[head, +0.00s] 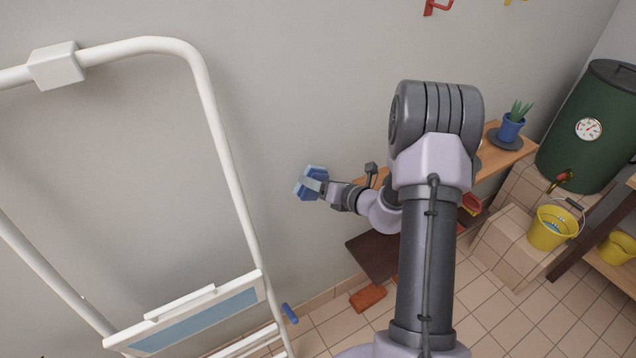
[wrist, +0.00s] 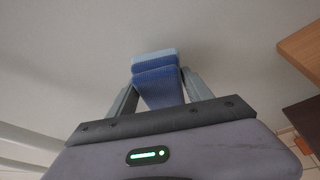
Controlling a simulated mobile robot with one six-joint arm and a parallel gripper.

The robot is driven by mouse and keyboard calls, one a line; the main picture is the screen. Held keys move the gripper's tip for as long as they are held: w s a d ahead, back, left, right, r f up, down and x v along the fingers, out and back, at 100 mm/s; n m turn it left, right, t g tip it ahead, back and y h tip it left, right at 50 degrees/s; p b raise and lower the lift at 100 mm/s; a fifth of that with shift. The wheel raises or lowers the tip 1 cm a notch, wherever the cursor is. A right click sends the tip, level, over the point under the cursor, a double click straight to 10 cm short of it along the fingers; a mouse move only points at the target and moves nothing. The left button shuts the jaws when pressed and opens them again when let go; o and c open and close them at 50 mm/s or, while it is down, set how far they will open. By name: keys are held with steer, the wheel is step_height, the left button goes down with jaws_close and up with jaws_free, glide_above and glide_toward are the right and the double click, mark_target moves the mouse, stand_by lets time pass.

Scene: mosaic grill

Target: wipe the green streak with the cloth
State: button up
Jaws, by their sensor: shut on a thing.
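My gripper (head: 318,187) is shut on a blue cloth (head: 309,183), a folded pad with a lighter blue layer, and holds it out near the grey wall. In the wrist view the cloth (wrist: 155,76) sits between the two fingers of my gripper (wrist: 160,86), with the wall beyond it. I cannot tell whether the cloth touches the wall. No green streak shows clearly in either view.
A white tubular frame (head: 215,120) with a blue-faced panel (head: 195,320) stands at left. A wooden shelf (head: 490,150) with a blue plant pot (head: 511,127) is at right. A yellow bucket (head: 552,230) and green grill (head: 590,125) stand farther right. An orange block (head: 368,298) lies on the floor.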

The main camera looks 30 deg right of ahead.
mark_target(327, 173)
steer(key=shift+w, duration=1)
steer(key=shift+d, duration=0.1)
steer(key=shift+d+p, duration=0.35)
steer(key=shift+d, duration=1.55)
steer(key=shift+w, duration=0.1)
steer(key=shift+a+r, duration=0.1)
steer(key=shift+a, duration=1.9)
steer(key=shift+s+d+b, duration=0.1)
steer(key=shift+s+b, duration=0.35)
steer(key=shift+s, duration=2.5)
